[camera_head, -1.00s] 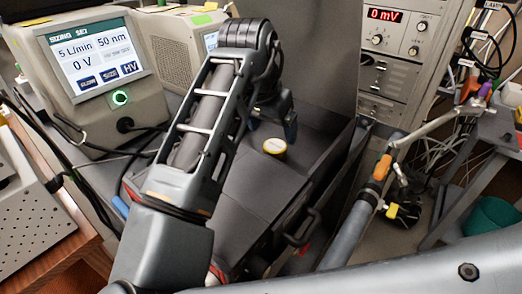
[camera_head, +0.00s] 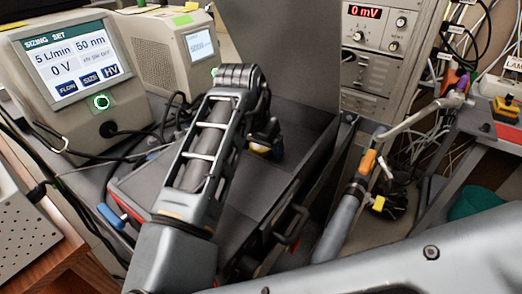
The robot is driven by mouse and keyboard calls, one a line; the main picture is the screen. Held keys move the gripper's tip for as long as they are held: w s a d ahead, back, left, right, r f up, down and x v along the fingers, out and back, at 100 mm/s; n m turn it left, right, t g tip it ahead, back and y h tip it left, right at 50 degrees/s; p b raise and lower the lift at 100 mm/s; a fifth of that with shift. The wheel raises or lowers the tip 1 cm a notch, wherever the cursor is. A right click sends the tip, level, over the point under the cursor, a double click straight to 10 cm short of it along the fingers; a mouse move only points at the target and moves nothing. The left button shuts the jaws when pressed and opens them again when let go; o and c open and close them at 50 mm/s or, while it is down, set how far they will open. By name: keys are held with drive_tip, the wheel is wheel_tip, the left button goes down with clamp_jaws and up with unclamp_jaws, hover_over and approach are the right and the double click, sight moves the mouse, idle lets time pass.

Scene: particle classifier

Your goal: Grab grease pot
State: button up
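The grease pot (camera_head: 259,150) is a small round pot with a yellow side, inside the open dark grey case (camera_head: 300,120). Only a bit of its yellow side shows; my gripper and wrist cover the rest. My gripper (camera_head: 268,145) is dark and points down into the case, right at the pot. The fingertips are small and partly hidden, so I cannot tell whether they touch the pot or are closed on it.
A sizing instrument with a screen (camera_head: 72,58) stands at the left, and a second beige device (camera_head: 170,55) behind it. The case's raised lid (camera_head: 285,45) stands behind the pot. A grey rack (camera_head: 385,60) and a pipe (camera_head: 345,210) with a yellow-orange fitting are at the right.

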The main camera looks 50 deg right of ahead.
drive_tip(key=c, duration=1)
drive_tip(key=shift+r, duration=0.1)
